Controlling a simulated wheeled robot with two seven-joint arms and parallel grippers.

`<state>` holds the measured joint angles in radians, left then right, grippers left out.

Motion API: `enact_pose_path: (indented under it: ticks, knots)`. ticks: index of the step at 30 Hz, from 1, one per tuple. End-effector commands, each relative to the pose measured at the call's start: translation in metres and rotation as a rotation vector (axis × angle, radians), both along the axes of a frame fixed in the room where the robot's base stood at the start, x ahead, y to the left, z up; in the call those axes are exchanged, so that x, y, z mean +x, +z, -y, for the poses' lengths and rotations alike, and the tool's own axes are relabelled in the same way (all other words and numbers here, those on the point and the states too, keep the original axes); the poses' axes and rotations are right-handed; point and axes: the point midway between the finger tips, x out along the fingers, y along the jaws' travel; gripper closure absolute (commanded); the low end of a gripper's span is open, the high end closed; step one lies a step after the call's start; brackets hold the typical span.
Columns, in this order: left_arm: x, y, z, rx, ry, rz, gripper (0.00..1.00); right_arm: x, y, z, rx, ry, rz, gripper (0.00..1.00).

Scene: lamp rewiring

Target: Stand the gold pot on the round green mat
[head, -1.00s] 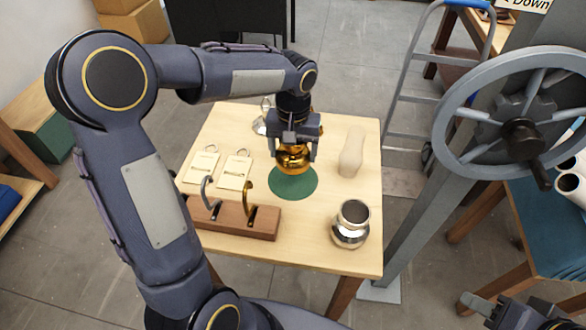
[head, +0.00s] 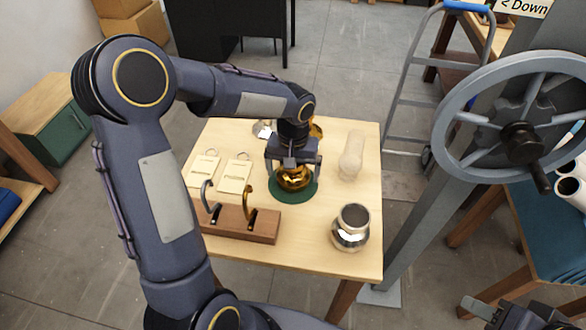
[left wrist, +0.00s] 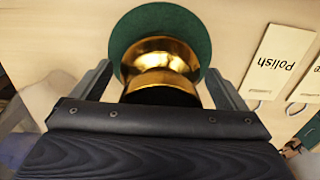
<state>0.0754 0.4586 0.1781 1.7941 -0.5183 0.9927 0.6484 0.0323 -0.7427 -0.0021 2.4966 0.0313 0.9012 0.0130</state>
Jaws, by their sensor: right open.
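The gold pot (head: 294,179) stands upright on the round green mat (head: 275,195), whose rim shows around it. In the left wrist view the pot (left wrist: 160,60) lies inside the outline of the mat (left wrist: 124,38). My left gripper (head: 293,183) reaches down from above with one finger on each side of the pot. In the left wrist view its fingers (left wrist: 160,80) stand apart from the pot, with narrow gaps on both sides. My right gripper (head: 480,308) is open and empty at the bottom right, partly cut off.
A silver pot (head: 350,232) stands at the table's front right. A wooden block with hooks (head: 236,221) is in front of the mat. Two labelled cards (head: 235,176) lie to the left. A pale, rounded object (head: 351,158) is to the right.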

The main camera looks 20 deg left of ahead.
Motion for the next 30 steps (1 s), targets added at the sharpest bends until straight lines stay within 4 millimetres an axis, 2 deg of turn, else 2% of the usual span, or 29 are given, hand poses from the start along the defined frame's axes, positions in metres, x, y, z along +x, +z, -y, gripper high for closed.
enact_pose_path:
  ticks: [8,13,24,30]
  knots:
    - [0.000,0.001,0.000,0.000,0.000,0.000,0.03,0.000,0.001,0.000,0.000,0.000,0.000,0.57]
    - [0.001,0.013,0.000,0.001,0.000,0.003,0.03,0.000,0.002,0.000,0.000,0.000,0.000,0.57]
    - [0.001,0.090,0.000,0.000,-0.001,0.006,0.03,0.000,0.001,0.000,0.000,0.000,0.000,0.57]
    - [0.001,0.116,0.001,0.000,0.000,0.002,0.03,0.000,0.001,0.000,0.000,0.000,0.000,0.57]
